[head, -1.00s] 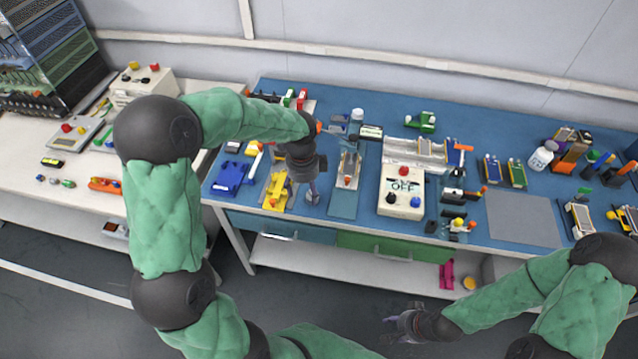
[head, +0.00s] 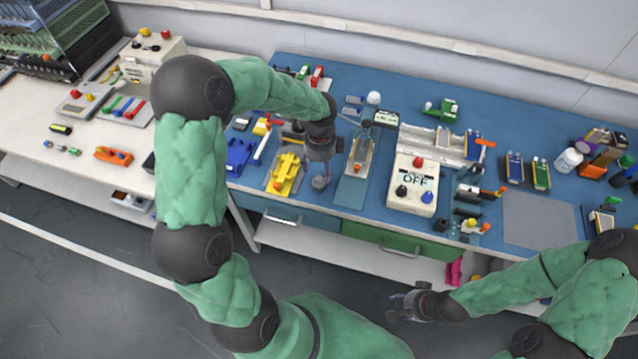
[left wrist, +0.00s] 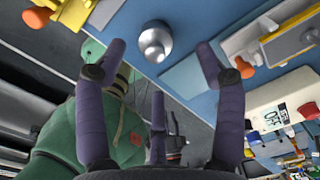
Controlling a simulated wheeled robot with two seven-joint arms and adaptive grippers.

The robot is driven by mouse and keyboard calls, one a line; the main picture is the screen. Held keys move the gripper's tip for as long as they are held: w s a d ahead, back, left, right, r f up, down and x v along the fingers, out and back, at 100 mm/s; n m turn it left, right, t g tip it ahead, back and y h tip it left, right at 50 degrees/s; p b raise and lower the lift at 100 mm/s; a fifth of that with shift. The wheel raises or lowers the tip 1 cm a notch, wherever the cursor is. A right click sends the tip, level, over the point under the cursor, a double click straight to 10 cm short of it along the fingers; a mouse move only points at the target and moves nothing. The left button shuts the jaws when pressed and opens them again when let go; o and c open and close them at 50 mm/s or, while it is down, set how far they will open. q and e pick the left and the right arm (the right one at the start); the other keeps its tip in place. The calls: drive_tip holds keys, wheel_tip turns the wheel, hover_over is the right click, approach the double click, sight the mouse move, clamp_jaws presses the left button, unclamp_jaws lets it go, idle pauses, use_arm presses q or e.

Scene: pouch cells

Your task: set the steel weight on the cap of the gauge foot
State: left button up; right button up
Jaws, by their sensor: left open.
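The steel weight (head: 320,182) is a small shiny grey round piece at the front edge of the blue bench. In the left wrist view the weight (left wrist: 154,42) lies beyond and between the fingertips, apart from both. A fixture with a grey plate and an orange knob (head: 358,152) stands right of the weight. I cannot tell for sure whether it is the gauge foot; no cap is clear. My right gripper (head: 402,306) hangs off the bench front, its jaws too small to judge.
A yellow fixture (head: 287,175) and a blue one (head: 240,155) stand left of the weight. A white ON/OFF box (head: 412,186) stands to the right. A small display (head: 386,118) is behind. A grey mat (head: 539,219) at the right is bare.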

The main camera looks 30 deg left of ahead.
sight(319, 176)
use_arm(q)
drive_tip(key=f, duration=0.1)
drive_tip(key=f+b, duration=0.1)
drive_tip(key=f, duration=0.2)
drive_tip(key=shift+s+b, duration=0.35)
drive_tip(key=shift+f, duration=0.45)
drive_tip(key=shift+r, duration=0.1)
clamp_jaws()
drive_tip(key=shift+w+r, duration=0.1)
drive_tip(key=shift+r, duration=0.4)
wheel_tip(319, 176, up, 2)
drive_tip(key=shift+r+p, duration=0.2)
drive_tip(key=shift+p, duration=0.65)
drive_tip(key=s+d+r+p, duration=0.4)
drive_tip(key=s+d+r, duration=0.3)
drive_tip(key=s, duration=0.5)
wheel_tip(319, 176, up, 3)
drive_tip(key=shift+d+f, duration=0.15)
drive_tip(key=shift+f, duration=0.05)
